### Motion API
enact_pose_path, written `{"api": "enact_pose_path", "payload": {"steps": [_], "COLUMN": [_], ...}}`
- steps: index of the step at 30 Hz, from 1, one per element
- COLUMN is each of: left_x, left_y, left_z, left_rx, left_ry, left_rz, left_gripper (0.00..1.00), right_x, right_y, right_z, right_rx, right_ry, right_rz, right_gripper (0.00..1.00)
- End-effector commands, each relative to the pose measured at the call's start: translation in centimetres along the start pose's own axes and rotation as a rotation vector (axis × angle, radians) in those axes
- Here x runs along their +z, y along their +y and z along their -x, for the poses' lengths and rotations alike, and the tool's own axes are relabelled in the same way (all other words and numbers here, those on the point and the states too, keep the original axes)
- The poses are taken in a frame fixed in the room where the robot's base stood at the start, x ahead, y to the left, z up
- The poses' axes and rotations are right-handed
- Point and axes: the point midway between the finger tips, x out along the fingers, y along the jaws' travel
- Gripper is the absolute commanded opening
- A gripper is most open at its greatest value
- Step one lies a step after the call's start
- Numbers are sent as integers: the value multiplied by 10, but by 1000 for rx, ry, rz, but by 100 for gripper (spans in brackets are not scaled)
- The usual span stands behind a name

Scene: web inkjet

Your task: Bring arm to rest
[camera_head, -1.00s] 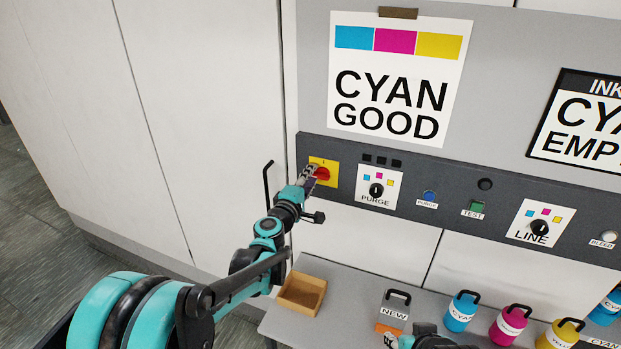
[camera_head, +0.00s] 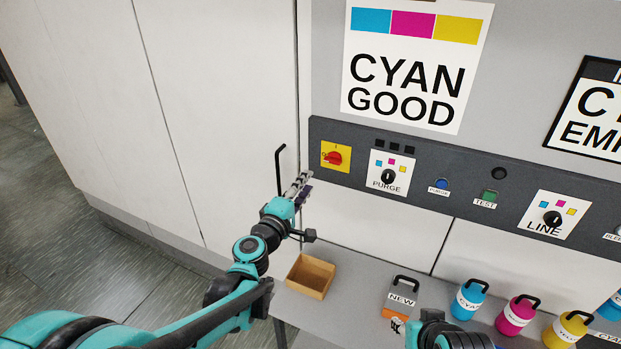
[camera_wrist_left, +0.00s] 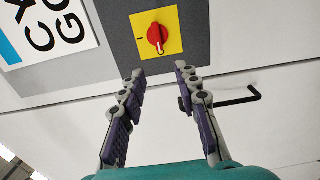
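My left gripper (camera_head: 304,184) is in front of the white cabinet panel, below and left of the red rotary switch (camera_head: 334,157) on its yellow plate. In the left wrist view the two fingers of my left gripper (camera_wrist_left: 160,82) are apart with nothing between them, and the red switch (camera_wrist_left: 157,36) lies beyond the fingertips, not touched. My right arm (camera_head: 445,335) shows only in part at the bottom edge of the head view; its fingers cannot be made out.
A black door handle (camera_head: 279,168) is close to the left gripper. Below stands a grey table (camera_head: 345,312) with an open brown box (camera_head: 310,276), a NEW container (camera_head: 400,298), and cyan (camera_head: 468,300), magenta (camera_head: 516,315) and yellow (camera_head: 567,329) bottles. The PURGE knob (camera_head: 387,177) is right of the switch.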

Motion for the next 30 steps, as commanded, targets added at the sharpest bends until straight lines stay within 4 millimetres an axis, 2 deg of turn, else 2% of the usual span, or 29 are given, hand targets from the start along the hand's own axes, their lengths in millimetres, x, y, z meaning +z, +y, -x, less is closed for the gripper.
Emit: {"api": "enact_pose_path", "payload": {"steps": [13, 17, 20, 23, 27, 30], "left_x": [0, 7, 22, 41, 52, 46], "left_y": [0, 1, -2, -18, -60, -96], "left_z": [2, 10, 30, 64, 127, 179], "left_rx": [0, -19, -70, -168, -365, -532], "left_ry": [-1, -24, -80, -165, -287, -361], "left_rz": [-1, -60, -202, -412, -720, -916], "left_gripper": [32, 32, 32, 32, 32, 32], "right_x": [0, 1, 4, 8, 13, 16], "right_y": [0, 0, 0, 0, 0, 0], "right_z": [0, -2, -6, -11, -18, -22], "right_rx": [0, 0, 0, 0, 0, 0], "right_ry": [0, 0, 0, 0, 0, 0], "right_rz": [0, 0, 0, 0, 0, 0], "right_gripper": [40, 40, 40, 40, 40, 40]}}
